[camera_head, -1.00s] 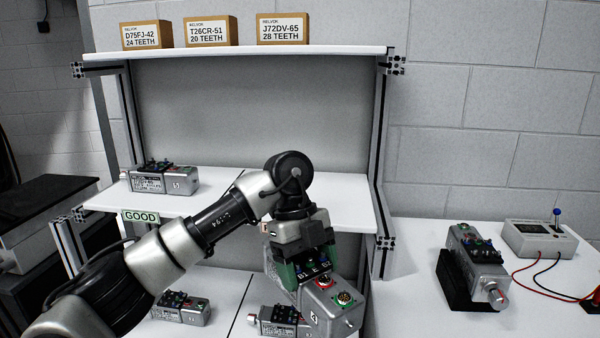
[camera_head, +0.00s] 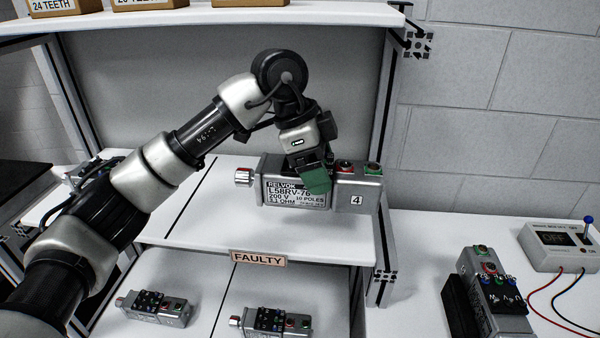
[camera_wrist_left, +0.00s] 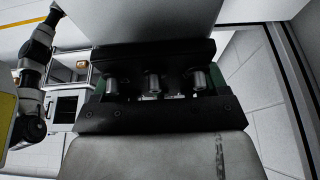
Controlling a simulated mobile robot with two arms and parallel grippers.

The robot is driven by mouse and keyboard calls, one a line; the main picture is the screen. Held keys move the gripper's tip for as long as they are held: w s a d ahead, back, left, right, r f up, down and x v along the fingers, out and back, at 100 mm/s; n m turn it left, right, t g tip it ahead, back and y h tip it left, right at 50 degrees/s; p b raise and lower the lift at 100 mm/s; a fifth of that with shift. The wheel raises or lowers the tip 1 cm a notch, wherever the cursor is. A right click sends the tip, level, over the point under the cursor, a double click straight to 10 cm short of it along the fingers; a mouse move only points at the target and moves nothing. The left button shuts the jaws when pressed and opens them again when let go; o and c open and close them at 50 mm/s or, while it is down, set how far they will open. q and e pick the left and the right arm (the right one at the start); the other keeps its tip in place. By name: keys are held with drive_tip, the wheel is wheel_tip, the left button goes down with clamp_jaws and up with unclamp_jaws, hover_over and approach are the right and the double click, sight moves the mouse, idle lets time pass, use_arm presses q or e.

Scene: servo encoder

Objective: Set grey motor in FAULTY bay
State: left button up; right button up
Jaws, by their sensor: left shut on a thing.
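The grey motor (camera_head: 318,195) is a box with a printed label, a "4" tag, red and green connectors on top and a silver shaft at its left end. It is at the right part of the middle shelf, behind the FAULTY sign (camera_head: 258,258). My left gripper (camera_head: 316,182), with green fingers, is shut on the motor from above. I cannot tell whether its underside touches the shelf. In the left wrist view the motor's grey body (camera_wrist_left: 165,157) fills the lower middle beneath the dark jaws. My right gripper is not in view.
The middle shelf (camera_head: 200,235) has a dark dividing line left of the motor. Two other grey motors lie on the lower level (camera_head: 158,307). Another motor (camera_head: 492,290) sits in a black cradle on the right bench, beside a meter box (camera_head: 558,245). A shelf post (camera_head: 385,230) stands close right.

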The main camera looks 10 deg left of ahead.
use_arm(q)
drive_tip(key=shift+w+a+f+p, duration=0.9)
drive_tip(key=shift+a+f, duration=0.65)
drive_tip(key=shift+w+a+f+p, duration=0.85)
drive_tip(key=shift+w+a+f, duration=0.1)
drive_tip(key=shift+a+f, duration=0.6)
drive_tip(key=shift+w+a+f+p, duration=0.9)
drive_tip(key=shift+a+f, duration=0.6)
drive_tip(key=shift+a, duration=0.1)
drive_tip(key=shift+f, duration=0.5)
drive_tip(key=o, duration=1.5)
drive_tip(key=shift+f, duration=0.2)
drive_tip(key=shift+c, duration=0.2)
drive_tip(key=o, duration=0.4)
drive_tip(key=shift+s, duration=0.1)
drive_tip(key=shift+r, duration=0.1)
drive_tip(key=shift+a+r, duration=0.2)
drive_tip(key=shift+r, duration=0.1)
drive_tip(key=b+v, duration=0.3)
drive_tip(key=v, duration=0.8)
drive_tip(key=shift+r, duration=0.2)
